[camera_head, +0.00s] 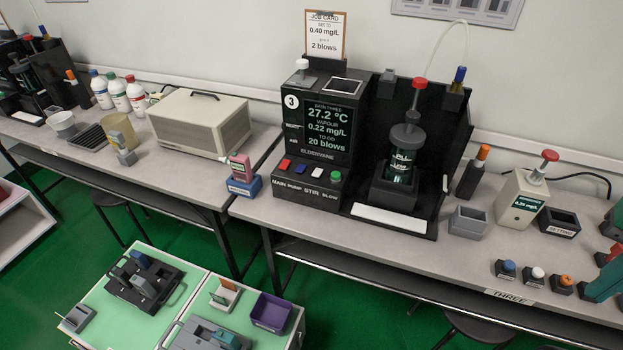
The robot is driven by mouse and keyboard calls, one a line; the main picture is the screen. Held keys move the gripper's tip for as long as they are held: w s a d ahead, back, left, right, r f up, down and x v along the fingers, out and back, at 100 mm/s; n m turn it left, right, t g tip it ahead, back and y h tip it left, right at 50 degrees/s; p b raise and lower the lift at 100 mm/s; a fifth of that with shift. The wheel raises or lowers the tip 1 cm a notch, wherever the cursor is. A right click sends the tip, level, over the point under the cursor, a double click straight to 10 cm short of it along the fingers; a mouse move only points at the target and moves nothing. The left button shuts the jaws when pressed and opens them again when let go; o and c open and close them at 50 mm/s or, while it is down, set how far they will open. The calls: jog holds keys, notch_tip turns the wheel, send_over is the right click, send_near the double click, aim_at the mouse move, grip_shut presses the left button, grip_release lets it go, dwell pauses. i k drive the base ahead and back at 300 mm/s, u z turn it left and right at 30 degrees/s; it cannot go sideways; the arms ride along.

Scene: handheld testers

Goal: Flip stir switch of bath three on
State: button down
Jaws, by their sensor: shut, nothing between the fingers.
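Bath three is a black console (364,135) marked 3, standing on the grey bench. Its lit screen (330,124) reads 27.2 °C, vapour 0.22 mg/L and 20 blows to go. On its low front ledge is a row of controls above the labels MAIN, PUMP, STIR and BLOW. The white stir switch (316,171) is third from the left, between the blue pump switch (301,167) and the green blow button (336,176). The red main switch (285,164) is at the left end. The switches are too small to tell on from off. My gripper is not in view.
A pink tester (240,167) in a blue stand is left of the console. The bath's flask (402,160) and black back panel stand right of it. A green-topped cart (190,270) with grey fixtures and a purple tray (271,313) is in front, below the bench.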

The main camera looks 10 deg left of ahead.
aim_at(317, 173)
jog(key=u, duration=0.8)
